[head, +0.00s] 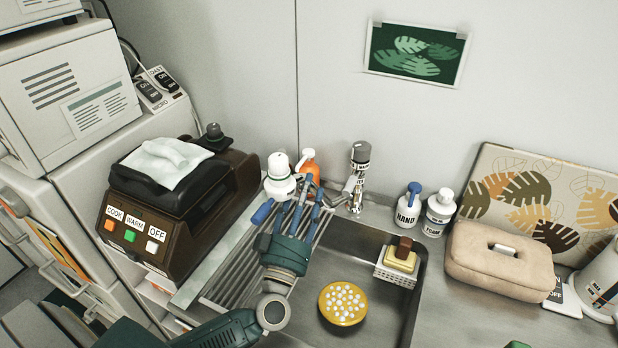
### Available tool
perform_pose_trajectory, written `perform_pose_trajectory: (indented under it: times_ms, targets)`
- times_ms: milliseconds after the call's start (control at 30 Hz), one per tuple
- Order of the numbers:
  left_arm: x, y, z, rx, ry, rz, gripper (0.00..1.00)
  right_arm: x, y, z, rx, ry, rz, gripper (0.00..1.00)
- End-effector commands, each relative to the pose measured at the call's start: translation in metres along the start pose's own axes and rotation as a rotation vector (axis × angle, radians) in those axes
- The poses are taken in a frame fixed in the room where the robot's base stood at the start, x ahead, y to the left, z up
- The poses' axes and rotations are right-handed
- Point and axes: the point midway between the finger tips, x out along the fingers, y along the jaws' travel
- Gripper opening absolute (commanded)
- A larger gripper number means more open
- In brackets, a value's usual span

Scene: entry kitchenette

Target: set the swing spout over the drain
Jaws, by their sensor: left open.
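The tap (360,155) stands at the back rim of the sink, with a dark-banded top and a metal body. Its metal swing spout (350,190) appears short and angled down to the left, near the back edge of the basin; its exact tip is hard to make out. My left gripper (290,210) is open and empty over the ribbed drainboard, left of the spout and apart from it, fingers pointing to the back. I cannot make out the drain; a round yellow piece with white dots (343,303) lies in the basin (385,325). My right gripper is not in view.
A white-topped bottle (279,178) and an orange bottle (309,166) stand just beyond my left fingers. Soap bottles (408,205) stand right of the tap. A sponge caddy (397,266) hangs on the basin's right side. A brown cooker (180,190) stands left.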

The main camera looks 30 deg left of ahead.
Motion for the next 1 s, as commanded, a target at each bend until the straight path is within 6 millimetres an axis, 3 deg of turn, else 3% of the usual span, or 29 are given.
perform_pose_trajectory:
  times_ms: [200,333,500,533,767,1000]
  targets:
    - [0.023,0.0,-0.001,0.001,0.001,0.0,0.46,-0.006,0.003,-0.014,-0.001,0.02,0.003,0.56]
    - [0.026,0.0,0.0,0.0,0.0,-0.001,0.46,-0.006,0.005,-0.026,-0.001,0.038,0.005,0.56]
    - [0.026,0.0,0.0,0.0,0.0,-0.001,0.46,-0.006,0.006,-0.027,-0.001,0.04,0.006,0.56]
    - [0.026,0.0,0.0,0.0,0.0,-0.001,0.44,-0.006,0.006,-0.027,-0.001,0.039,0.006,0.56]
    - [0.026,0.0,0.0,0.0,0.0,-0.001,0.0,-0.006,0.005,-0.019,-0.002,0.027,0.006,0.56]
    - [0.026,0.0,0.0,0.002,0.002,-0.003,0.0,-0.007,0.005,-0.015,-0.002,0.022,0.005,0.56]
